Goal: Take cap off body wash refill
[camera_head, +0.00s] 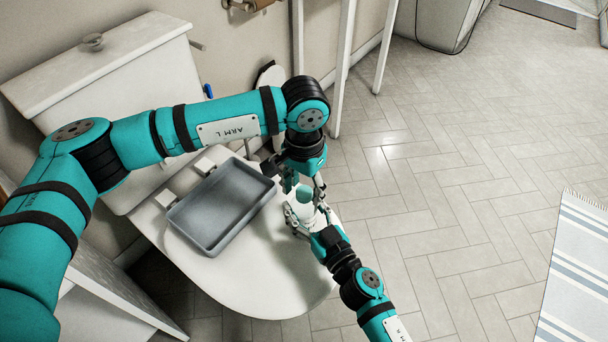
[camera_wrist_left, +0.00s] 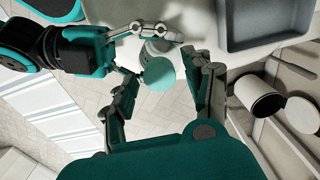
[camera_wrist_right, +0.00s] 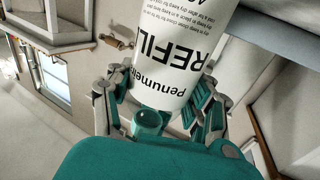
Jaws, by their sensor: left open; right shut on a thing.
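The body wash refill is a white bottle (camera_wrist_right: 180,50) with dark "REFILL" lettering, upside down in the right wrist view. My right gripper (camera_wrist_right: 160,95) is shut around it, over the front right part of the toilet lid. The teal cap (camera_wrist_left: 159,74) tops the bottle and faces the left wrist camera; in the head view it shows small (camera_head: 302,191). My left gripper (camera_wrist_left: 172,82) is open, with its fingers on either side of the cap in that view. I cannot tell whether they touch it. My left arm comes over from above in the head view.
A grey tray (camera_head: 207,247) lies on the closed toilet lid (camera_head: 270,290), left of the grippers. The toilet tank (camera_head: 110,75) stands behind. A white bin (camera_wrist_left: 258,96) shows in the left wrist view. A striped rug (camera_head: 578,265) lies right, with open tiled floor between.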

